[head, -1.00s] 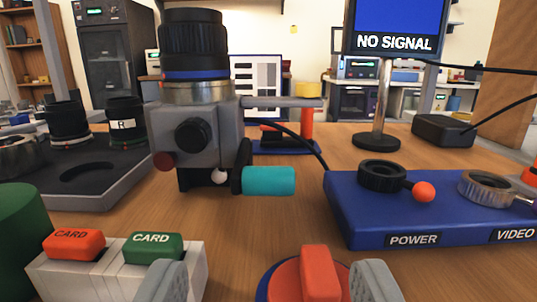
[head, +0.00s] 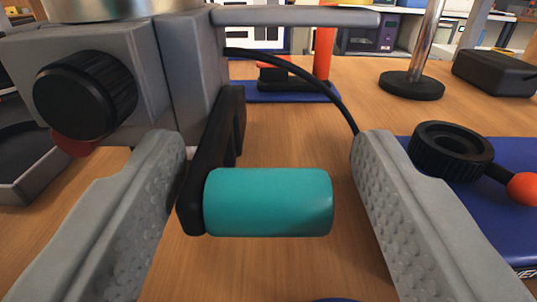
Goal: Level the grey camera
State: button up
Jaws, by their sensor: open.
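The grey camera (head: 185,75) stands at the upper left, close to me, with its lens above the top edge of the view. A black knob (head: 85,95) and part of a red knob (head: 72,145) are on its near face. A black crank arm (head: 215,165) comes off its right side and bears a teal cylindrical handle (head: 268,202). My gripper (head: 268,160) is open, with one grey finger to the left of the handle and one to the right. The right finger is clear of the handle. The left finger is close to the crank arm; I cannot tell whether they touch.
The blue POWER panel (head: 475,200) with a black ring (head: 450,152) and an orange ball (head: 524,188) lies just right of my right finger. A black cable (head: 310,80) runs from the camera down behind that finger. A monitor stand (head: 412,84) is farther back.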

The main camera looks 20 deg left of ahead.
jog(key=c, duration=1.2)
jog(key=shift+r, duration=0.1)
